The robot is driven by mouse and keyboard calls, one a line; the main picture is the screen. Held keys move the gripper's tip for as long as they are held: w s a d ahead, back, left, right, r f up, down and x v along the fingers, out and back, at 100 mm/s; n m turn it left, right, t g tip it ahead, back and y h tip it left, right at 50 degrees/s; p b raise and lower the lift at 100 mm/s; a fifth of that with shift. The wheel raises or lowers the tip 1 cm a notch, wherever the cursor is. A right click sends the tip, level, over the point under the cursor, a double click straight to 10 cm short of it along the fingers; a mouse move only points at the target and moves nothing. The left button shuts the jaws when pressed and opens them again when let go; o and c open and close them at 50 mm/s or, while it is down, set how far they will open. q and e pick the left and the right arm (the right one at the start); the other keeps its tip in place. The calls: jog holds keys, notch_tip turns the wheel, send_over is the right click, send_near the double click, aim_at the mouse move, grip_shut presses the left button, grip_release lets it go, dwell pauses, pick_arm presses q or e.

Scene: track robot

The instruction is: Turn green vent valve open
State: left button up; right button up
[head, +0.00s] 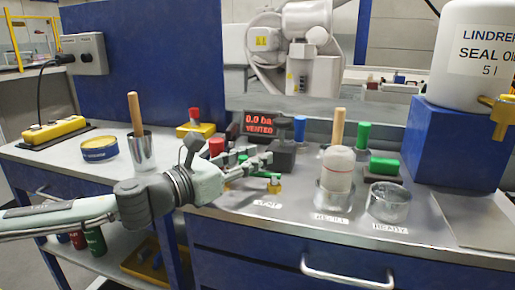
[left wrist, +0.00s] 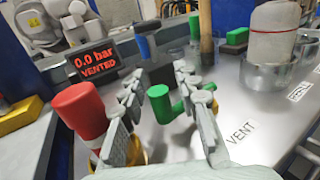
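The green vent valve handle (head: 262,175) sits low over the bench near the VENT label, partly hidden by my left gripper (head: 256,164). In the left wrist view the green handle (left wrist: 159,104) shows between the spread fingers of my left gripper (left wrist: 163,78). The fingers are apart, and the right finger hides part of the handle. I cannot tell whether either finger touches it. The display (head: 259,124) reads 0.0 bar VENTED. My right gripper is not in view.
A red knob (left wrist: 82,108) stands close to the left finger. Behind are a dark block and a blue peg (head: 299,128).

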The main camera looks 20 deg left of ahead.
pick_arm(q)
jog(key=shift+x, duration=0.8)
grip_shut()
jog(key=shift+a, duration=0.1)
